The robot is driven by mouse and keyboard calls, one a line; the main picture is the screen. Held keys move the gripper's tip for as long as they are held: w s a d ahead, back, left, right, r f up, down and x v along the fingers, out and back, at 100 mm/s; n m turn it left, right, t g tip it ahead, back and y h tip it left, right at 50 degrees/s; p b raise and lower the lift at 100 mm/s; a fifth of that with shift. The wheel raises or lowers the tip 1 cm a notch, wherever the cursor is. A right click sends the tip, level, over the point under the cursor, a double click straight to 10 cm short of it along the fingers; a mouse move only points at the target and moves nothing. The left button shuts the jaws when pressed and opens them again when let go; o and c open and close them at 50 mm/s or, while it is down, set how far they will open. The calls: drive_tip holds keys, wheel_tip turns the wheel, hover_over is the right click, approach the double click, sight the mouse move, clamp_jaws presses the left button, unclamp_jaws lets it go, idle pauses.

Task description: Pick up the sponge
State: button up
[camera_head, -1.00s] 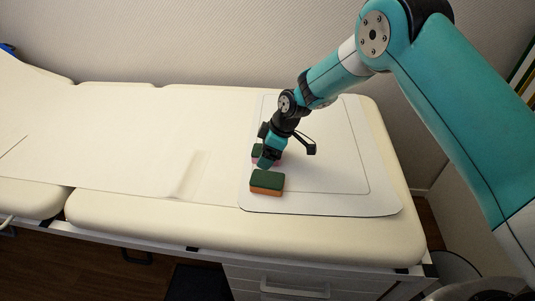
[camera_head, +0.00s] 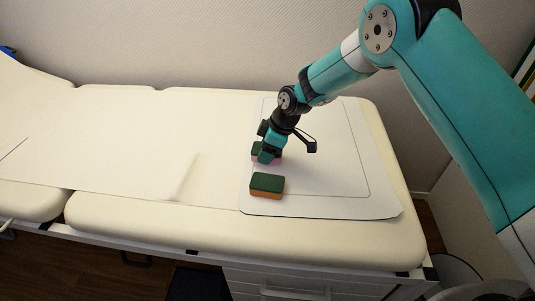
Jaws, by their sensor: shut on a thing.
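Two sponges lie on the white mat (camera_head: 320,199). The nearer sponge (camera_head: 267,185) has a dark green top and an orange side; it lies free, apart from my gripper. The farther sponge (camera_head: 257,149) has a dark green top and a pinkish side. My gripper (camera_head: 266,158) is down at the farther sponge and shut on it. The fingers and wrist hide much of that sponge. I cannot tell whether it is lifted off the mat.
The mat lies on a cream padded couch (camera_head: 140,215) against a grey wall. A white paper sheet (camera_head: 90,150) covers the couch's left part. The mat's right side is clear. A white drawer unit (camera_head: 290,285) stands below the front edge.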

wheel_tip(320, 180, up, 18)
drive_tip(key=shift+r, duration=0.1)
